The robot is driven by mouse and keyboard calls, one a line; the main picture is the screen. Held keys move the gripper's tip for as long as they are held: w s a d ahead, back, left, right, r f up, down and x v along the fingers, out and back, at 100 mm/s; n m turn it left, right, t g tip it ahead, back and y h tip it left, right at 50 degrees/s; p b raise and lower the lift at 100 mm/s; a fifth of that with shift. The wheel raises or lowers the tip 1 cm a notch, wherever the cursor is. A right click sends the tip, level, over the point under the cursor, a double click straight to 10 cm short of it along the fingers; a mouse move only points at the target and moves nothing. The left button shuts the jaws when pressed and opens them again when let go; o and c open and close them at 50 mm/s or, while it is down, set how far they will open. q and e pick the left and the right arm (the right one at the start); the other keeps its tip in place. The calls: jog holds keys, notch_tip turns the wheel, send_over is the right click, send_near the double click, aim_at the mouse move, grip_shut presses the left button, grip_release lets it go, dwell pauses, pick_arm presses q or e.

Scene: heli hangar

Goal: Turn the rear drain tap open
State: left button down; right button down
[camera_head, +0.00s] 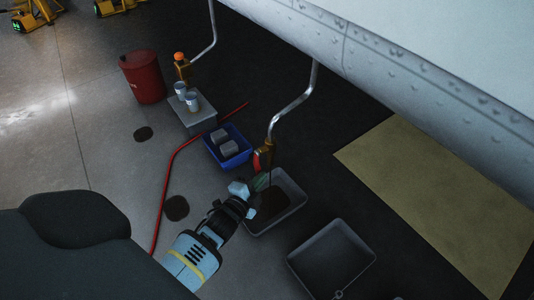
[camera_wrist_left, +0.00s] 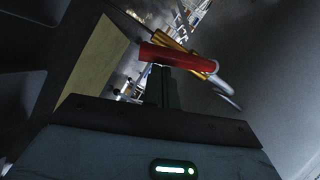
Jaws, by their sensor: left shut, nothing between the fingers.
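A brass tap with a red lever (camera_head: 264,157) hangs at the end of a bent metal pipe (camera_head: 292,102) below the aircraft's hull. In the left wrist view the red lever (camera_wrist_left: 178,57) lies across the fingertips, with the brass body behind it. My left gripper (camera_head: 258,183) is shut and empty, just below the tap. Its fingertips (camera_wrist_left: 164,82) are close to or against the lever; I cannot tell if they touch. A second brass tap with an orange top (camera_head: 182,66) hangs from another pipe farther back. My right gripper is not in view.
A grey tray (camera_head: 296,190) with a dark patch inside is under the nearer tap. An empty-looking grey tray (camera_head: 331,258) is to its right.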

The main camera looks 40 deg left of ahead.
pick_arm(q)
jog(key=shift+w+a+f+b, duration=0.2)
jog(key=shift+a+f+b, duration=0.35)
jog(key=shift+a, duration=0.4)
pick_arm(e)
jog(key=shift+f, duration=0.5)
pick_arm(q)
jog(key=shift+f, duration=0.15)
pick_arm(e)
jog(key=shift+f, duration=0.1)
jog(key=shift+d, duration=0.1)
